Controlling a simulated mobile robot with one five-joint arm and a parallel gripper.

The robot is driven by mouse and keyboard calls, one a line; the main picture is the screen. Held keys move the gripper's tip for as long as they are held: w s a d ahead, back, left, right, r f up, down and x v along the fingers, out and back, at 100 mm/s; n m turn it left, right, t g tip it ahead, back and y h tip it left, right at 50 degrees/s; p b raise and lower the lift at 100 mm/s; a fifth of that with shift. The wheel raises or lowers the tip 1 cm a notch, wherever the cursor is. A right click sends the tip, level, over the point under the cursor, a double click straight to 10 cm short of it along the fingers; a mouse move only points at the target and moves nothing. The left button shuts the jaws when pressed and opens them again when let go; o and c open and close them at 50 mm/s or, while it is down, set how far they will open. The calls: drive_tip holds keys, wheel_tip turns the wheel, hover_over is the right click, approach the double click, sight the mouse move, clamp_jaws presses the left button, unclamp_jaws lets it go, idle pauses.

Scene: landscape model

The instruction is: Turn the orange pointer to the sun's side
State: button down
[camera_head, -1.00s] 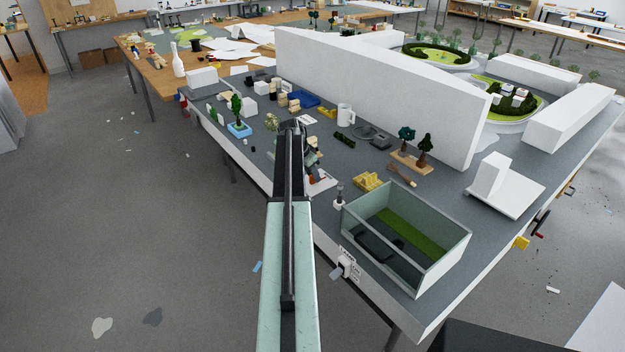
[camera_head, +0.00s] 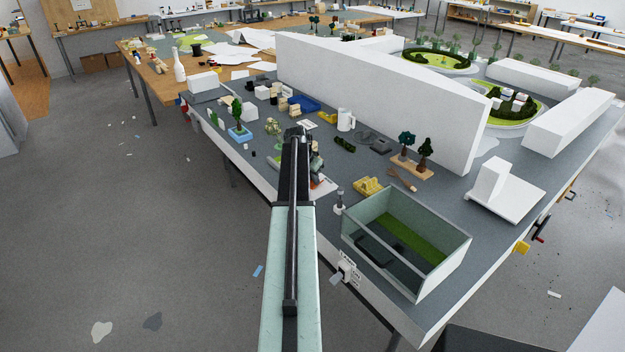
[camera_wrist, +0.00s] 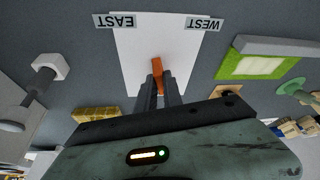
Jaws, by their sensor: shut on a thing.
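In the wrist view, an orange pointer (camera_wrist: 179,80) lies over a white card (camera_wrist: 132,60). An EAST label (camera_wrist: 114,21) is at the card's upper left and a WEST label (camera_wrist: 205,24) at its upper right. My gripper (camera_wrist: 160,87) is shut on the pointer, whose upper end shows between and past the fingertips, leaning slightly. Its lower part is partly hidden by my fingers. I cannot see a sun.
An open glass-walled box (camera_head: 455,235) stands to the right of my arm on the grey table (camera_head: 480,225). A yellow block (camera_head: 368,186) and a white mug (camera_head: 346,119) are nearby. A small tree on a blue base (camera_head: 240,133) stands to the left. A long white wall (camera_head: 400,90) runs behind.

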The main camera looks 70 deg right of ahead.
drive_tip(key=n+t, duration=0.1)
drive_tip(key=n, duration=0.2)
drive_tip(key=n+t, duration=0.1)
drive_tip(key=n, duration=0.2)
drive_tip(key=shift+s+d+r, duration=0.1)
drive_tip(key=n+t, duration=0.1)
drive_tip(key=n, duration=0.2)
drive_tip(key=n+t+y, duration=0.1)
drive_tip(key=n, duration=0.2)
drive_tip(key=shift+s+d+n+t, duration=0.1)
drive_tip(key=shift+d+n+t, duration=0.05)
drive_tip(key=shift+n+t, duration=0.2)
drive_tip(key=n+y, duration=0.1)
drive_tip(key=n, duration=0.1)
drive_tip(key=n+t+y, duration=0.1)
drive_tip(key=n, duration=0.2)
drive_tip(key=shift+d+n, duration=0.15)
drive_tip(key=shift+n, duration=0.1)
drive_tip(key=shift+n+y, duration=0.8)
drive_tip(key=shift+n, duration=1.5)
drive_tip(key=c, duration=1.5)
unclamp_jaws()
drive_tip(key=shift+s, duration=0.1)
